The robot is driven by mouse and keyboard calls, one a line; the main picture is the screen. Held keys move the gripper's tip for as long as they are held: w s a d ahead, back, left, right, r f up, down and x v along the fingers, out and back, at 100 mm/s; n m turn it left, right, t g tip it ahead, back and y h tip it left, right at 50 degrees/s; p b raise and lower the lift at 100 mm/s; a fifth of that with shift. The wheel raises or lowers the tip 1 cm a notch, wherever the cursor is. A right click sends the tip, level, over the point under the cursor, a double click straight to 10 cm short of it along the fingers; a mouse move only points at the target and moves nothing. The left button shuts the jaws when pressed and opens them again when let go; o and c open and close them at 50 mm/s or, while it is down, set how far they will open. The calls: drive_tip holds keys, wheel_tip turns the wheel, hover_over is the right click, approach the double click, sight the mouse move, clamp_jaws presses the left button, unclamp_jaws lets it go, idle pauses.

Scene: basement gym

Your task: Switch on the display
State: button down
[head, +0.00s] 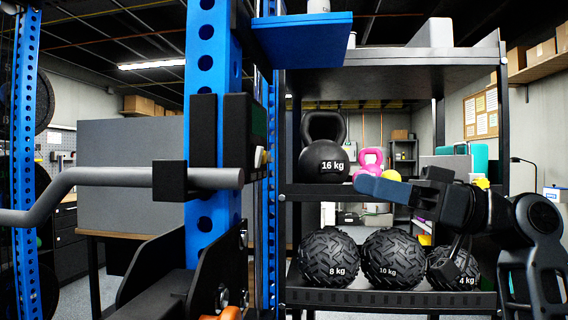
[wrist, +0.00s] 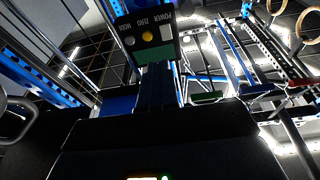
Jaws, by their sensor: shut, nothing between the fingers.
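The display is a black box (head: 238,130) on the blue rack post, seen nearly edge-on in the head view, with a dark green screen and buttons (head: 260,157) on its right-facing side. Whether the screen is lit I cannot tell. My gripper (head: 359,183) is shut and empty, pointing left toward the display, with a gap between them in the head view. Its fingers (wrist: 158,72) also show below the panel in the wrist view.
A grey barbell (head: 110,178) rests on the rack left of the display. A blue plate (head: 300,38) juts out above.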

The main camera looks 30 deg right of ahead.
sight(262, 149)
drive_tip(key=shift+s+d+r+n+g+y, duration=0.15)
drive_tip(key=shift+r+n+g, duration=0.1)
drive_tip(key=shift+r+n, duration=0.15)
drive_tip(key=shift+s+d+r+n+g+y, duration=0.1)
drive_tip(key=shift+s+r+n+g+y, duration=0.05)
drive_tip(key=shift+r+n+g, duration=0.2)
drive_tip(key=p+x, duration=0.3)
drive_tip(key=x, duration=1.1)
drive_tip(key=shift+w, duration=0.1)
drive_tip(key=shift+r, duration=0.15)
